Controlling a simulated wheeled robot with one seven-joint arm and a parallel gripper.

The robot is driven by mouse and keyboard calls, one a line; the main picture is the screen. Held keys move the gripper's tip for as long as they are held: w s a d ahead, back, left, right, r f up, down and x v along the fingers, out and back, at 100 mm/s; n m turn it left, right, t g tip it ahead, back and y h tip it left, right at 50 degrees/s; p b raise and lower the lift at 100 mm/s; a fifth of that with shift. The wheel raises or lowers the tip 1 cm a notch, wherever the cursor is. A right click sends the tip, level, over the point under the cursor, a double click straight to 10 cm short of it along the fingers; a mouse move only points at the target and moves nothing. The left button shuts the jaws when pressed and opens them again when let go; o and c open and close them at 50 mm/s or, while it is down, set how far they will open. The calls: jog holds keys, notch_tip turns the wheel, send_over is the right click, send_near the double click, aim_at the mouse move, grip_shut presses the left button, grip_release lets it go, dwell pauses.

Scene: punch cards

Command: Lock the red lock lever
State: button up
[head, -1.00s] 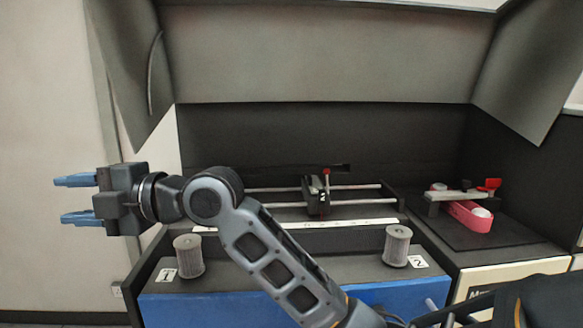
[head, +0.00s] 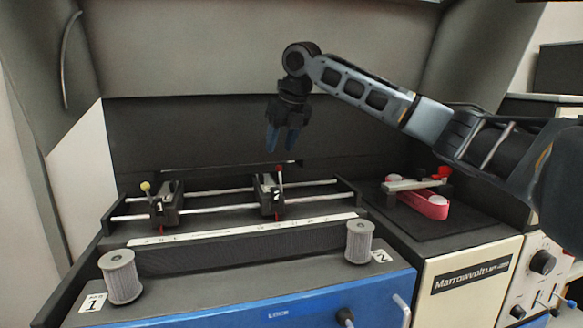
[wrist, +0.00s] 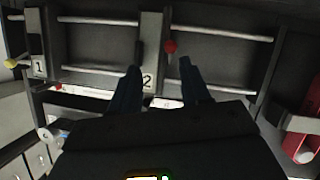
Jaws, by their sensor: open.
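A lever with a red knob (head: 279,168) stands upright on the black carriage marked 2 (head: 269,196), on two metal rails. My gripper (head: 282,140) points down above this carriage, open and empty, apart from the lever. In the wrist view the red knob (wrist: 170,47) shows beyond and between my open fingers (wrist: 158,80). A second red handle (head: 443,173) sits on the pink belt device at the right. The frames do not make clear which one is called the lock lever.
A carriage marked 1 (head: 168,203) with a yellow-knobbed lever (head: 146,187) is on the same rails to the left. Two ribbed grey cylinders (head: 120,276) (head: 359,242) stand in front. The pink belt device (head: 424,204) is at the right. A dark panel (head: 190,135) rises behind.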

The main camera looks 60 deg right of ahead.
aim_at(280, 166)
jog(key=shift+s+d+p+x, duration=0.1)
jog(key=shift+s+d+x, duration=0.1)
jog(key=shift+x, duration=1.05)
jog(key=shift+s+d+p+x, duration=0.15)
jog(key=shift+d+x, duration=0.1)
jog(key=shift+x, duration=0.95)
jog(key=shift+s+d+p+x, duration=0.1)
jog(key=shift+d+x, duration=0.1)
jog(key=shift+x, duration=1.05)
grip_shut()
